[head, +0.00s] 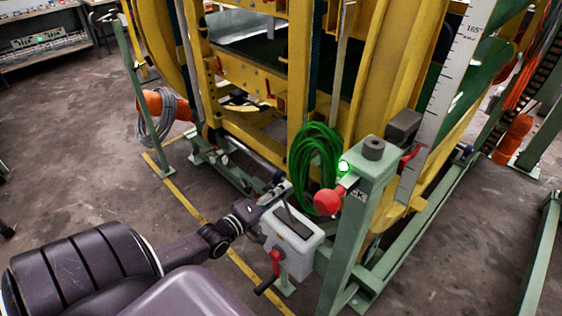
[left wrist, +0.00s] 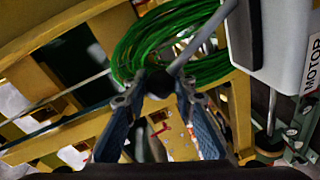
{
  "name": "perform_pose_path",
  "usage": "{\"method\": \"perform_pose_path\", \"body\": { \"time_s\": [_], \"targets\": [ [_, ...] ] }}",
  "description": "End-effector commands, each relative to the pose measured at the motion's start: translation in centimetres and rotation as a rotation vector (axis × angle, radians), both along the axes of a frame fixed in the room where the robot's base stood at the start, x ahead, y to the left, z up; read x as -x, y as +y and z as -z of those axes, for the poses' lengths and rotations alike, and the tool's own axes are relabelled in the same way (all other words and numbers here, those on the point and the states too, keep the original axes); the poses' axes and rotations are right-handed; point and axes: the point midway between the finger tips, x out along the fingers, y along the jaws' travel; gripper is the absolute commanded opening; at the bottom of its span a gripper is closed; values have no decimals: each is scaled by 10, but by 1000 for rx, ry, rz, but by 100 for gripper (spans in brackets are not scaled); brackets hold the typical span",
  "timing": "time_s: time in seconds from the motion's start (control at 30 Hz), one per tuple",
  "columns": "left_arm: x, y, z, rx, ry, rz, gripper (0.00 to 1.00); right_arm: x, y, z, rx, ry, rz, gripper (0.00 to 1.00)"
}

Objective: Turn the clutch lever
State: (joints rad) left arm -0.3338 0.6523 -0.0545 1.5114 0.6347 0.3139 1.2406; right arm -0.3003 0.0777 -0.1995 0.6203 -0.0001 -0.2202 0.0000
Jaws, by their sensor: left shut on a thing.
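My left gripper (head: 279,193) reaches in from the left to the top of a light grey box (head: 291,243). In the left wrist view its blue fingers (left wrist: 157,92) are shut on the dark knob of a thin grey lever (left wrist: 197,44). The lever slants from the knob up to the right, towards the grey box (left wrist: 272,45) with a "MOTOR" label. In the head view the lever's knob end is mostly hidden by the gripper. I cannot read a label marking it as the clutch lever. My right gripper is not in view.
A red-and-black crank (head: 272,272) is on the box's front. A green cable coil (head: 315,160) hangs behind. The yellow machine frame blocks the back.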

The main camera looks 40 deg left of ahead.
Motion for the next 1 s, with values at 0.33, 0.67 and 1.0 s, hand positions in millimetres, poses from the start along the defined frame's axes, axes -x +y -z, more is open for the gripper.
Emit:
{"method": "perform_pose_path", "body": {
  "time_s": [0.33,0.67,1.0],
  "targets": [
    [1,0,1,5,3,-2,42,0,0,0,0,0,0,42],
    [2,0,1,2,2,-1,42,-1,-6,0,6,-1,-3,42],
    [50,1,-2,1,6,0,42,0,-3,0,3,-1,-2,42]
  ]
}}
